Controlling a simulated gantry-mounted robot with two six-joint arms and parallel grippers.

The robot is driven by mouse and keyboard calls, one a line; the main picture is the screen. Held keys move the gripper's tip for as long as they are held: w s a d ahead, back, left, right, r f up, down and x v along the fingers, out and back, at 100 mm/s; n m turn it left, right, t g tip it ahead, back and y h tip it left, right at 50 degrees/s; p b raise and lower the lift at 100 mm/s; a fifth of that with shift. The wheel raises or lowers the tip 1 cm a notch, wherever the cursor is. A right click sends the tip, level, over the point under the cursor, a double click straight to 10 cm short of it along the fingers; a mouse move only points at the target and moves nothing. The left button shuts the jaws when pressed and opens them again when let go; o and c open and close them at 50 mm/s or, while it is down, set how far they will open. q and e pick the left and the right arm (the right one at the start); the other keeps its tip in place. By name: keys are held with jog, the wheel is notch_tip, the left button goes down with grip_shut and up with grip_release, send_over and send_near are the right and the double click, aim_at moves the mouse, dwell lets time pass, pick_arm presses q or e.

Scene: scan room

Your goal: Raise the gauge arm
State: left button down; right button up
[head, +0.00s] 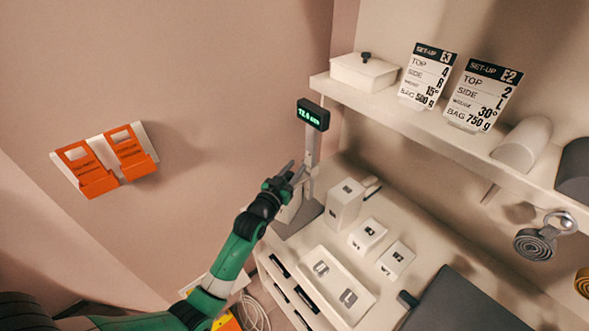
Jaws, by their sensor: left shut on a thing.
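The gauge stands at the back left corner of the counter, with a pale upright column (312,150) and a dark display (313,114) with green digits on top. The digits are small; they seem to begin with 72. My left gripper (296,173) is at the column's left side, partway up. It is shut on the gauge arm, which is mostly hidden by the fingers. A pale block shape (290,207) shows just below the gripper, above the gauge's grey base (298,218). My right gripper is not in view.
White blocks (345,203) stand right of the gauge. A white tray (335,262) with small grey pieces lies in front, near a dark mat (452,305). A shelf (400,105) with set-up cards (428,76) overhangs at right. Orange holders (130,150) hang on the left wall.

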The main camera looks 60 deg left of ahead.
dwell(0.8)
pick_arm(q)
notch_tip(320, 180, up, 9)
jog(key=p, duration=0.7)
jog(key=shift+f+p, duration=0.15)
jog(key=shift+p, duration=0.25)
jog(key=c, duration=1)
grip_release()
jog(key=shift+o, duration=0.8)
jog(key=p+v, duration=0.2)
jog(key=v, duration=0.9)
jog(key=shift+s+d, duration=0.2)
jog(key=shift+s, duration=0.1)
